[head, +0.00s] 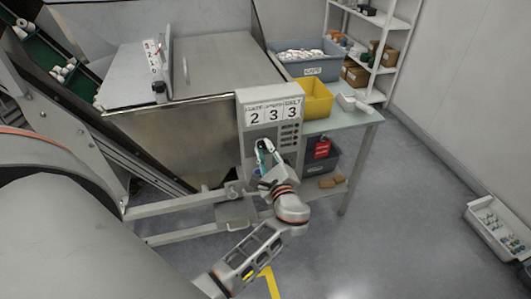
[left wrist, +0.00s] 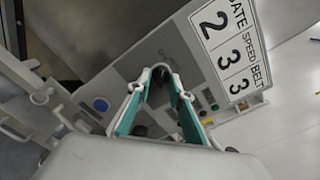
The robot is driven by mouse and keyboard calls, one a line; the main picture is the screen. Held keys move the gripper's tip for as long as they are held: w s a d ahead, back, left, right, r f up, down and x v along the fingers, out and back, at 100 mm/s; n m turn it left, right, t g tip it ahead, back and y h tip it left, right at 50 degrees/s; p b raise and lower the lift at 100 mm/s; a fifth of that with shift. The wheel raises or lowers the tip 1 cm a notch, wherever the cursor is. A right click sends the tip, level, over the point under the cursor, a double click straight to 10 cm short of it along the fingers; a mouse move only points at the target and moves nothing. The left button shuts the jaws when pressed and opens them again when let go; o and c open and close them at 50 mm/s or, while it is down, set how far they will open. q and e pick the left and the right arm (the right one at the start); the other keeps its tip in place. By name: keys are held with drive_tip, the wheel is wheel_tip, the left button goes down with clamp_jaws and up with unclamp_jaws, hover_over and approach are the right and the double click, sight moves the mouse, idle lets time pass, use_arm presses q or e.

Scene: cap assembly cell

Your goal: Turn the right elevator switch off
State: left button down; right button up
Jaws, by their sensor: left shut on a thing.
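The grey control panel (head: 256,136) stands at the front of the metal hopper and carries a sign reading 2, 3, 3. My left gripper (head: 264,148) is at the panel's lower face. In the left wrist view, its teal-lined fingers (left wrist: 160,72) come together at the panel (left wrist: 128,70) around a small dark knob (left wrist: 159,75), mostly hidden between the tips. I cannot tell which switch this is. A blue button (left wrist: 100,104) lies to the left, and small green, red and black buttons (left wrist: 208,100) lie to the right. My right gripper is not in view.
A table (head: 352,119) right of the panel holds a yellow bin (head: 316,98) and a grey-blue bin (head: 312,68). A red tag (head: 322,148) hangs on a dark bin below. Metal rails (head: 180,204) run left of the panel. The floor at right is clear up to a white tray (head: 482,212).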

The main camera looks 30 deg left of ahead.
use_arm(q)
drive_tip(key=shift+n, duration=0.3)
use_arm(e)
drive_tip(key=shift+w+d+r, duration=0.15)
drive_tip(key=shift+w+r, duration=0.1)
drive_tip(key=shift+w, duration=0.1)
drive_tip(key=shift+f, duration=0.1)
use_arm(q)
drive_tip(key=c, duration=1.8)
unclamp_jaws()
drive_tip(key=shift+c, duration=0.2)
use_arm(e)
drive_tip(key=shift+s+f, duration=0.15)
use_arm(q)
drive_tip(key=shift+s+d, duration=0.15)
drive_tip(key=v, duration=0.7)
